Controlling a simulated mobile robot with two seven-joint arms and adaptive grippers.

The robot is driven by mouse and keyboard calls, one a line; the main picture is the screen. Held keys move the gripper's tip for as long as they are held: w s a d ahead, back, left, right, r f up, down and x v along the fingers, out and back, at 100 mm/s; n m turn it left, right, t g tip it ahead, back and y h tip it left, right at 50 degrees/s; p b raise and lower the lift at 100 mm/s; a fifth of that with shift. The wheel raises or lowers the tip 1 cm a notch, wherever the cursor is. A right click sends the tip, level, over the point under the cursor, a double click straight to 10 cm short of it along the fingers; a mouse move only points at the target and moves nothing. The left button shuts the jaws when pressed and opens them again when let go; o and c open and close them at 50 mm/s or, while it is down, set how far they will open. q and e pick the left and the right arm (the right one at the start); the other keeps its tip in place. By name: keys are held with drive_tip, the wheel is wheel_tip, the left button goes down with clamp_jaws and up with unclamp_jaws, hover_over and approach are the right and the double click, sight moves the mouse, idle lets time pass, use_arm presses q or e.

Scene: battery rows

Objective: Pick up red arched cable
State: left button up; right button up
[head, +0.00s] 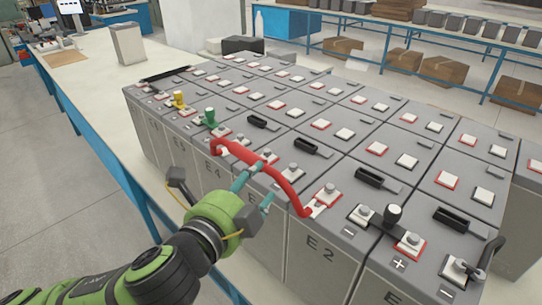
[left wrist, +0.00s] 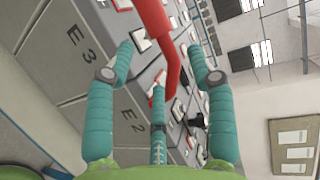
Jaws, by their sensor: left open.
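The red arched cable (head: 288,186) spans the tops of the front batteries, from a terminal above E4 to a terminal above E2. My left gripper (head: 264,181) is open at the near side of the cable's middle, with one teal fingertip overlapping the cable in the head view. In the left wrist view, the red cable (left wrist: 153,18) runs between the spread fingers of my left gripper (left wrist: 163,50). I cannot tell whether any finger touches it. My right gripper is out of view.
Rows of grey batteries (head: 325,258) with raised terminals surround the cable. A green knob (head: 210,117) and a yellow knob (head: 179,99) stand to its left. A black knob (head: 393,216) stands to its right.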

sight(266, 173)
use_arm(q)
drive_tip(key=shift+w, duration=0.65)
drive_tip(key=shift+d+p+x, duration=0.2)
drive_tip(key=shift+p+x, duration=0.4)
drive_tip(key=shift+x, duration=1.55)
drive_tip(key=shift+w+d+f, duration=0.1)
drive_tip(key=shift+d, duration=0.15)
drive_tip(key=shift+a, duration=0.1)
clamp_jaws()
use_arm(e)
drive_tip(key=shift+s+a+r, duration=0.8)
